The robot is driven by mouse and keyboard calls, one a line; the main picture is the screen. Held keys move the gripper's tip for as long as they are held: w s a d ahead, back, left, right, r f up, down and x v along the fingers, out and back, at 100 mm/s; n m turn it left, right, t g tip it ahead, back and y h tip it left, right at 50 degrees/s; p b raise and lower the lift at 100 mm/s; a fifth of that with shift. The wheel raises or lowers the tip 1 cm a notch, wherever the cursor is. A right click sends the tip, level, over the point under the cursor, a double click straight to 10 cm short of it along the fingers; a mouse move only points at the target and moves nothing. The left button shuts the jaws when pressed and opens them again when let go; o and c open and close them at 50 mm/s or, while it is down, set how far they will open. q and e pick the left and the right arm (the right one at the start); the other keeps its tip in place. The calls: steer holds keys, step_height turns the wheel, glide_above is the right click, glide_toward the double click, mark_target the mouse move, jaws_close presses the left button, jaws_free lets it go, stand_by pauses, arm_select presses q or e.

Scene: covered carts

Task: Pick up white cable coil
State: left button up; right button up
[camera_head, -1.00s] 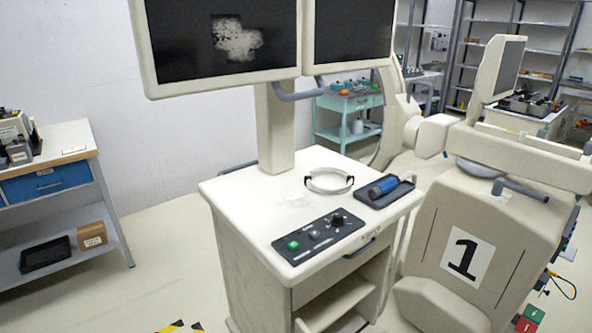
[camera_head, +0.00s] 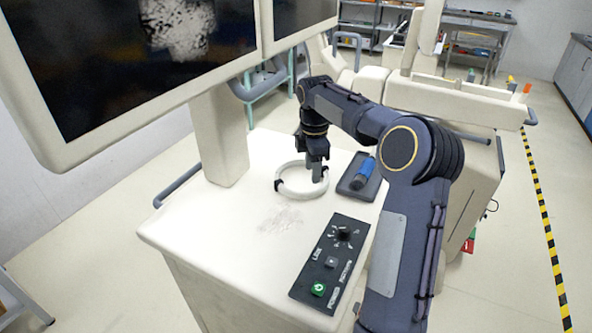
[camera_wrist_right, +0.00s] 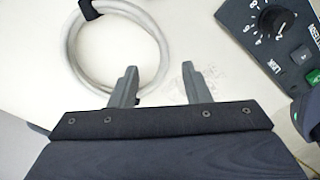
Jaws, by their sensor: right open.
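The white cable coil (camera_head: 287,192) lies flat on the cream cart top (camera_head: 200,232), with dark ties around it. It also shows in the right wrist view (camera_wrist_right: 76,58), at the upper left. My right gripper (camera_head: 316,175) points down at the coil's right side. In the right wrist view my right gripper (camera_wrist_right: 158,72) is open, its left finger overlapping the coil's near right edge and its right finger over bare cart top. Nothing is held between the fingers. Whether a finger touches the coil cannot be told. My left gripper is not in view.
A dark tray (camera_head: 350,190) with a blue cylindrical tool (camera_head: 364,172) sits right of the coil. A black control panel (camera_head: 330,262) with a knob and green button is at the front. Large monitors (camera_head: 120,60) hang over the cart's left side. The cart top's left front is bare.

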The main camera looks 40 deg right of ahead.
mark_target(309, 189)
steer(key=f, duration=0.7)
steer(key=shift+w+a+f+p, duration=0.2)
steer(key=shift+a+f+p, duration=0.15)
steer(key=shift+p, duration=0.05)
steer(key=shift+r, duration=0.1)
jaws_close()
